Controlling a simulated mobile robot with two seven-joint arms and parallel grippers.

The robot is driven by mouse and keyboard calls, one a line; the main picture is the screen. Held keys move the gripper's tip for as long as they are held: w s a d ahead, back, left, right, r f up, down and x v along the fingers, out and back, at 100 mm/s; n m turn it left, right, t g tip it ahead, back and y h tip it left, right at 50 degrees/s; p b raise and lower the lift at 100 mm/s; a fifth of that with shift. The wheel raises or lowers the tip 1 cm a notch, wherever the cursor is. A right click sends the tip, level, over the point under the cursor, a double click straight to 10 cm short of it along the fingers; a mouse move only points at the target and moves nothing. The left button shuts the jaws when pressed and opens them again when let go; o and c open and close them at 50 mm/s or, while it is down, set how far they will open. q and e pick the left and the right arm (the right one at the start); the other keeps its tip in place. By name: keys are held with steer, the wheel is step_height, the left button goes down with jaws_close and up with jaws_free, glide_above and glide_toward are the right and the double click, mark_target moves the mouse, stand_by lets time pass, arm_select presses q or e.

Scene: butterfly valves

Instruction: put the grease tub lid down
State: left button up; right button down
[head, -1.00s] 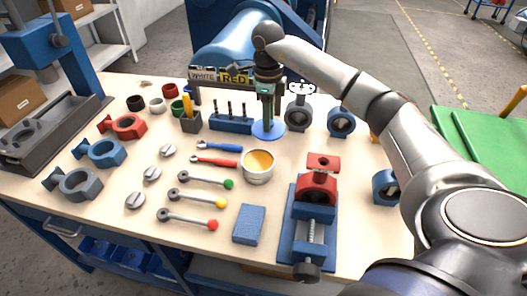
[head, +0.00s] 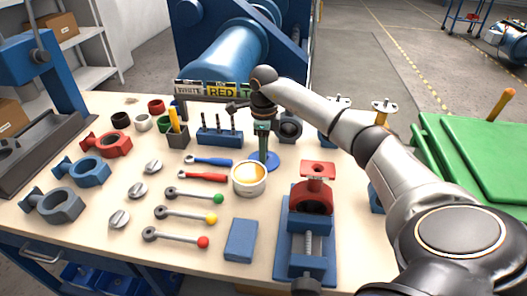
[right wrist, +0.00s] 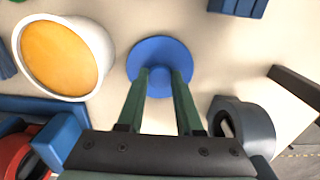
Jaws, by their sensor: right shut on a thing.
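The grease tub lid is a round blue disc (head: 273,163) with a small knob; it also shows in the right wrist view (right wrist: 160,48). My right gripper (head: 263,155) points down with its green fingers shut on the lid's knob (right wrist: 160,76). The lid is flat, at or just above the table; I cannot tell whether it touches. The open grease tub (head: 249,190), white with orange-yellow grease, stands just left of the lid in the head view, and at the upper left in the right wrist view (right wrist: 103,50). My left gripper is not in view.
A blue tool rack (head: 219,137) stands behind the lid, and a grey valve body (head: 290,128) behind it to the right. A red and blue vise (head: 305,225) is in front on the right. Wrenches and levers lie to the left. Bare table lies right of the lid.

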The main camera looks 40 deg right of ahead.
steer(key=shift+f, duration=0.15)
steer(key=c, duration=0.6)
jaws_free()
steer(key=shift+o, duration=0.2)
step_height(320, 180, up, 12)
steer(key=p, duration=0.1)
steer(key=shift+r+p, duration=0.2)
steer(key=shift+p, duration=0.1)
